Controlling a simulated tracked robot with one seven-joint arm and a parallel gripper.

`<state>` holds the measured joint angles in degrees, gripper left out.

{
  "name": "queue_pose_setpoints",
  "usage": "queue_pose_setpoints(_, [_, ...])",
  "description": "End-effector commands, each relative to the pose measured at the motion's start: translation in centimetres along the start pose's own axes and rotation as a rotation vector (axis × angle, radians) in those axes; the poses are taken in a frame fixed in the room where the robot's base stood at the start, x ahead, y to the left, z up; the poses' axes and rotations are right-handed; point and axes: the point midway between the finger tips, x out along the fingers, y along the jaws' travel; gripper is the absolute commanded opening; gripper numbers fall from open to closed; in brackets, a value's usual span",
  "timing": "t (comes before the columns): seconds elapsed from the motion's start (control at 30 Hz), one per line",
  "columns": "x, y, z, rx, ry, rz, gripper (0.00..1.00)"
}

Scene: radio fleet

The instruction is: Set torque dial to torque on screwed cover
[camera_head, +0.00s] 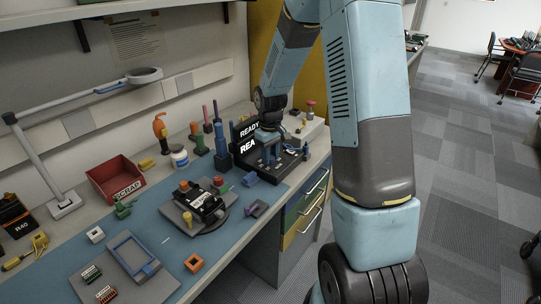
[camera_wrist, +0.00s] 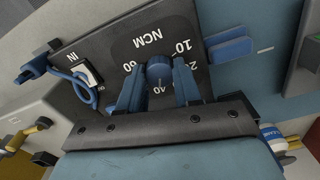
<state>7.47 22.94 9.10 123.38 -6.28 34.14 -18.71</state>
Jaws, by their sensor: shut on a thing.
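The torque dial (camera_wrist: 159,72) is a round blue knob on a dark panel marked NCM, with numbers such as 60, 40 and 10 around it. My gripper (camera_wrist: 158,80) has its two blue fingers closed on either side of the knob. I cannot tell which number the dial points to. In the head view my gripper (camera_head: 268,137) is at the black station with READY screens (camera_head: 248,130); the dial is hidden there. A black device (camera_head: 204,204) with red and orange round parts sits on a dark round stand on the blue mat; any torque value on its cover is unreadable.
A red scrap bin (camera_head: 116,180), a white bottle (camera_head: 179,156) and upright coloured tools (camera_head: 220,145) stand left of the station. A blue-framed tray (camera_head: 132,256) lies at the mat's front left.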

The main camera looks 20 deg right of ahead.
Motion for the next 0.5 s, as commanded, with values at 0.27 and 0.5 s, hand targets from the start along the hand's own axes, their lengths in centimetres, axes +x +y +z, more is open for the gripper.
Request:
queue_pose_setpoints(0.27, [-0.03,0.06,-0.1,0.001,0.003,0.001,0.34])
queue_pose_setpoints(0.5, [-0.02,0.05,-0.05,0.001,0.002,0.001,0.57])
